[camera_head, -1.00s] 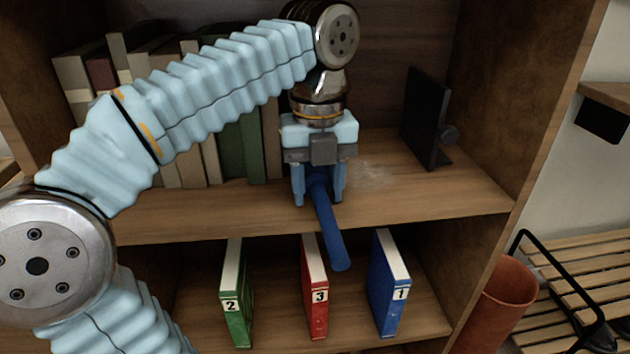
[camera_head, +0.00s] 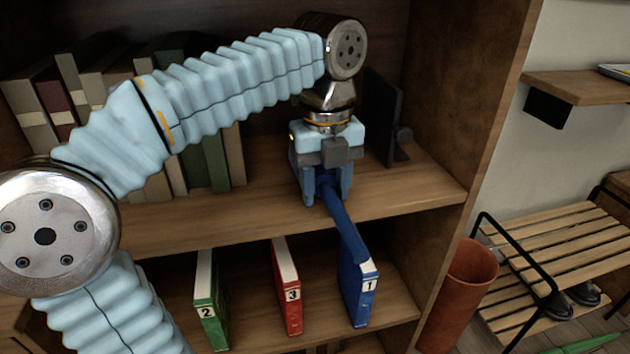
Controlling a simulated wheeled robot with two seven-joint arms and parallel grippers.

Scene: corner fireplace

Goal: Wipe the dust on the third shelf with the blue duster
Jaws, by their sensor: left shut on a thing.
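My left gripper (camera_head: 325,188) is shut on the blue duster (camera_head: 346,228) just over the upper visible shelf (camera_head: 415,190). The duster's blue handle sticks out past the shelf's front edge, toward me and down to the right. Its wiping end is hidden behind the gripper, so I cannot tell whether it touches the shelf. I see no clear dust patch on the bare wood now; any dust behind the gripper is hidden. My right gripper is not in view.
Books (camera_head: 215,160) stand left of the gripper. A black bookend (camera_head: 383,120) stands close on its right. Below are a green binder (camera_head: 210,305), a red binder (camera_head: 288,290) and a blue binder (camera_head: 358,290). Right of the bookcase are a terracotta pot (camera_head: 462,290) and a slatted rack (camera_head: 545,240).

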